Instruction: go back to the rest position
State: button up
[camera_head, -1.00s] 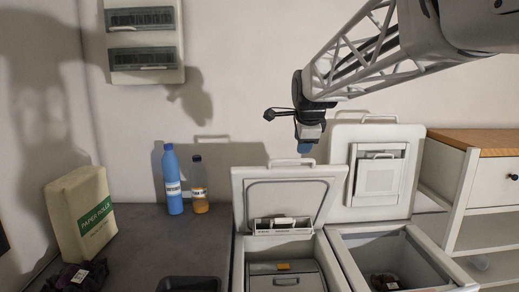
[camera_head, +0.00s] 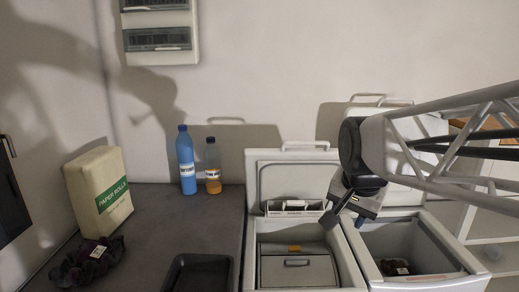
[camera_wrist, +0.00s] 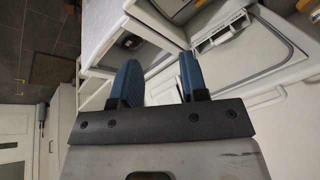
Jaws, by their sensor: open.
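My gripper (camera_head: 345,212) hangs from the arm at the right of the head view, in front of the raised lids and above the two toploaders. In the wrist view its two blue fingers (camera_wrist: 158,82) stand apart with nothing between them. The left toploader (camera_head: 252,262) has its lid (camera_head: 330,172) up; inside is a grey compartment with a handle and an orange item. The right toploader (camera_head: 455,268) is also open and holds a dark bundle with a label (camera_head: 396,267). Its lid is mostly hidden behind my arm.
On the dark counter (camera_head: 165,225) stand a paper rolls pack (camera_head: 92,190), a blue bottle (camera_head: 186,165) and an orange bottle (camera_head: 212,172). A dark labelled bundle (camera_head: 85,264) and a black tray (camera_head: 197,272) lie nearer. A shelf unit (camera_head: 490,225) stands at right.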

jog(key=s+f+n+g, duration=0.1)
jog(key=s+f+n, duration=0.5)
jog(key=s, duration=0.8)
notch_tip(320, 180, down, 3)
jog(key=shift+s+d+f+n+g, duration=0.15)
jog(key=shift+s+d+n+g, duration=0.1)
jog(key=shift+n+g, duration=0.05)
jog(key=shift+w+r, duration=0.25)
jog(key=shift+w, duration=0.05)
grip_shut()
jog(key=w+a+r+n+g, duration=0.1)
jog(key=w+r+n, duration=0.3)
jog(key=w+r, duration=0.55)
jog(key=w+a+r+n, duration=0.1)
jog(key=w+r+n, duration=0.4)
jog(key=w, duration=1)
jog(key=w+a+r+n, duration=0.1)
jog(key=w+a+n, duration=0.1)
jog(key=w, duration=0.6)
jog(key=w+a+r+n+g, duration=0.1)
jog(key=w+n, duration=0.3)
jog(key=w, duration=0.5)
jog(key=w+a+r+n, duration=0.2)
jog(key=w+n, duration=0.1)
jog(key=w, duration=0.6)
jog(key=shift+w+a+r+g, duration=0.2)
jog(key=shift+a+r+g, duration=0.1)
jog(key=shift+a, duration=0.05)
jog(key=shift+f, duration=0.2)
